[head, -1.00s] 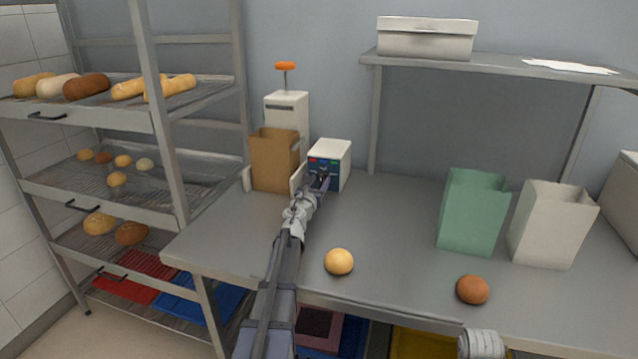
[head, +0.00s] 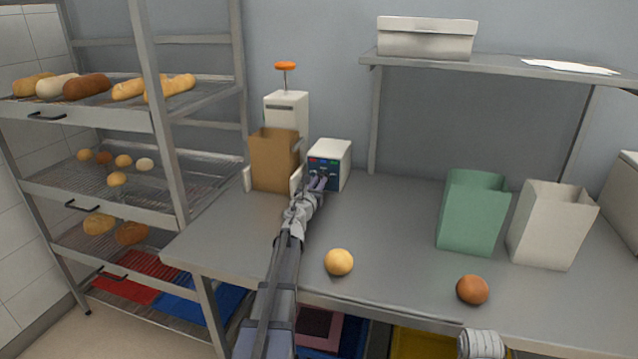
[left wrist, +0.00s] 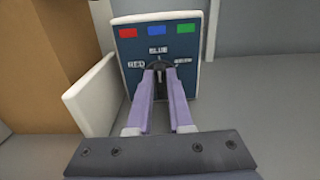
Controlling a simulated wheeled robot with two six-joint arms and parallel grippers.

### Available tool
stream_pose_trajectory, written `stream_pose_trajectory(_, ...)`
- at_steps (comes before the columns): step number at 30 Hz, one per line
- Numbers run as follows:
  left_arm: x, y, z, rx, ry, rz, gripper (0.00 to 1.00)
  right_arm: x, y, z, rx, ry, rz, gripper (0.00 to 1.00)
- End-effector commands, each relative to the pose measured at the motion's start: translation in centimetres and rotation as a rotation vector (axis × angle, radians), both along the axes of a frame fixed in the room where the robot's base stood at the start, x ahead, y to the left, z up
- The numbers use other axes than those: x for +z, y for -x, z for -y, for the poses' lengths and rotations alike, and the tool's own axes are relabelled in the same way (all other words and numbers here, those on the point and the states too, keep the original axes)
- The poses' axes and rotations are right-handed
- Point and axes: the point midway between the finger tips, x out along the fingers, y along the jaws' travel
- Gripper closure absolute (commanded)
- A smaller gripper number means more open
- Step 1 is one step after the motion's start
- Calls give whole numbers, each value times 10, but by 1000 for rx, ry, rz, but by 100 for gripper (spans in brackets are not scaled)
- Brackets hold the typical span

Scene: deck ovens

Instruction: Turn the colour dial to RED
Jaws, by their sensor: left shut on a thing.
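The colour dial (left wrist: 158,66) is a dark knob on the dark blue front panel of a small white box (head: 332,152). In the left wrist view the label RED is left of the dial, BLUE above it and a blurred label to its right. A small pale mark above the knob points up toward BLUE. Red, blue and green patches line the panel's top. My left gripper (head: 318,183) reaches the panel from the front, its lavender fingers (left wrist: 160,88) shut on the dial and hiding its lower part.
A brown paper bag (head: 273,161) stands close left of the box, before a white dispenser (head: 288,106) with an orange knob. Two bread rolls (head: 339,262) (head: 472,290) lie near the counter's front. Green (head: 472,213) and white (head: 551,225) bags stand right. The counter's middle is clear.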

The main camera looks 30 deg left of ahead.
Motion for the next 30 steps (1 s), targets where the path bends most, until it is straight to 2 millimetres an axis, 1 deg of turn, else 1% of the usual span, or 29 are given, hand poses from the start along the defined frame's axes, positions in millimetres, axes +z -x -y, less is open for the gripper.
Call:
stream_pose_trajectory(5,0,0,-1,0,55,13,100,0,0,0,0,0,0,50)
stream_pose_trajectory(8,0,0,-2,0,117,28,100,0,0,0,0,0,0,50)
stream_pose_trajectory(24,-3,2,-7,1,592,142,100,-3,0,0,0,0,0,50)
stream_pose_trajectory(30,-4,2,-8,0,739,178,100,-4,0,0,0,0,0,50)
